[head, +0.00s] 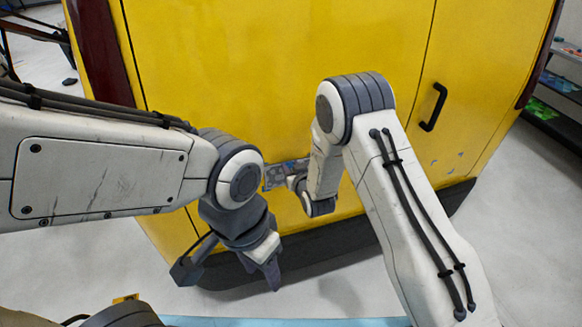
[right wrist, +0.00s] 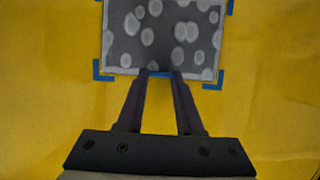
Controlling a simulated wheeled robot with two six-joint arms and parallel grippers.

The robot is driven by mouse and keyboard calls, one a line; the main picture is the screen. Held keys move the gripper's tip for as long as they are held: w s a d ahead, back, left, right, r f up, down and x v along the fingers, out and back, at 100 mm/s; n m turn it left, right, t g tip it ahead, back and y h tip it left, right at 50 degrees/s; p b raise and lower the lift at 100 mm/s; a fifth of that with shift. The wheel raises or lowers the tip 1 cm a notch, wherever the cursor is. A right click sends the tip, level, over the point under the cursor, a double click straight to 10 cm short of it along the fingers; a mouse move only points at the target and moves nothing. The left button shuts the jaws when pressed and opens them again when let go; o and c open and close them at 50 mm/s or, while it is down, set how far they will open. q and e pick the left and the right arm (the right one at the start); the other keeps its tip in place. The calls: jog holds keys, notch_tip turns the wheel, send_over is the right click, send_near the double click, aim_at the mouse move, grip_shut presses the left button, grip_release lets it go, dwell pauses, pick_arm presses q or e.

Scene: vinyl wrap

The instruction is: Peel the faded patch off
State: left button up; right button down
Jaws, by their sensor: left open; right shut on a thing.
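The faded patch (right wrist: 160,40) is a dark grey panel with pale round spots and a light border, on a yellow surface. In the head view, part of the patch (head: 275,175) shows between my two arms; the rest is hidden by them. My right gripper (right wrist: 160,73) is shut on the lower edge of the patch, near the middle. In the head view my right gripper (head: 294,182) is small and partly covered by its own wrist. My left gripper (head: 272,277) is open and empty, pointing down, lower than the patch and apart from it.
The yellow vehicle panel (head: 280,45) fills the back, with a black handle (head: 433,107) at right. Blue corner marks (right wrist: 212,82) frame the patch. A dark bumper strip (head: 340,238) runs along the bottom. Shelves (head: 565,80) stand at far right. Grey floor lies in front.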

jog(key=shift+s+d, duration=0.15)
jog(key=shift+s, duration=0.5)
dwell(0.3)
jog(key=s+d+b, duration=0.1)
jog(key=s+d, duration=0.1)
jog(key=s, duration=0.4)
jog(key=shift+s, duration=0.3)
dwell(0.6)
dwell(0.4)
jog(key=s+d+f+m+h, duration=0.1)
jog(key=s+d+h, duration=0.1)
jog(key=d, duration=0.6)
jog(key=s+d+f+m+h+b, duration=0.1)
jog(key=s+d+f+m+h, duration=0.1)
jog(key=d, duration=0.6)
jog(key=shift+s+d+f+t, duration=0.25)
jog(key=shift+s+t, duration=0.15)
jog(key=shift+s, duration=0.25)
